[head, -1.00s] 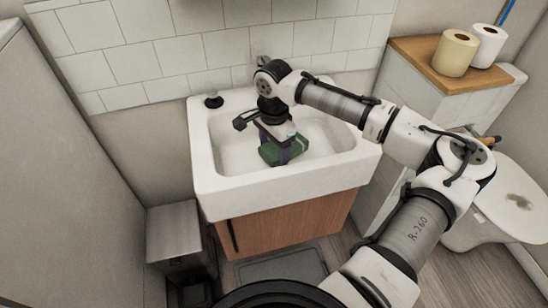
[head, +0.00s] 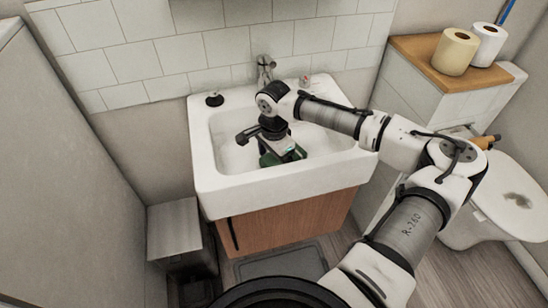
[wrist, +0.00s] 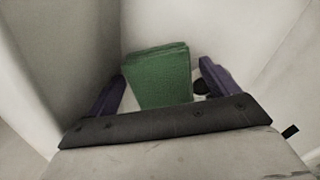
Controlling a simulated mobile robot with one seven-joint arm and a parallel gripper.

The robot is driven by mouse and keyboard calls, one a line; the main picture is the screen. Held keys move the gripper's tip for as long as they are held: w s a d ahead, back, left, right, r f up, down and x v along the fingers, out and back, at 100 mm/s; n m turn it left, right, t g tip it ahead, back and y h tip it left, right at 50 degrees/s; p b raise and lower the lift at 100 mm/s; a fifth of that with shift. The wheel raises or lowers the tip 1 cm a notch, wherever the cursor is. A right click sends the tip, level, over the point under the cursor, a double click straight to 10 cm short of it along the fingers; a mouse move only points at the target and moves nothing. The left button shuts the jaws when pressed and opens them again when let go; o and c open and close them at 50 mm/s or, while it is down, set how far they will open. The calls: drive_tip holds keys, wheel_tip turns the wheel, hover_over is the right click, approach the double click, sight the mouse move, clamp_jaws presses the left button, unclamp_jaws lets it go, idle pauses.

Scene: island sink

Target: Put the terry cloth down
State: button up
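The terry cloth is a green folded stack (wrist: 160,78). In the head view the cloth (head: 268,159) is inside the white sink basin, partly hidden by my gripper (head: 284,150). In the wrist view my gripper (wrist: 162,71) has its two purple fingers spread, one on each side of the cloth. A gap shows between the cloth and the right finger; the left finger is close to the cloth's edge. My gripper looks open. The cloth appears to lie on the basin floor, though its underside is hidden.
The white sink (head: 285,183) has raised walls around my gripper. A faucet (head: 264,68) stands at its back edge and a dark round item (head: 214,99) at its back left corner. Toilet rolls (head: 455,52) stand on a wooden top at right. A bin (head: 176,232) stands below left.

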sight(274, 160)
drive_tip(key=shift+r, duration=0.1)
wheel_tip(274, 160, up, 12)
drive_tip(key=b, duration=0.1)
idle(0.5)
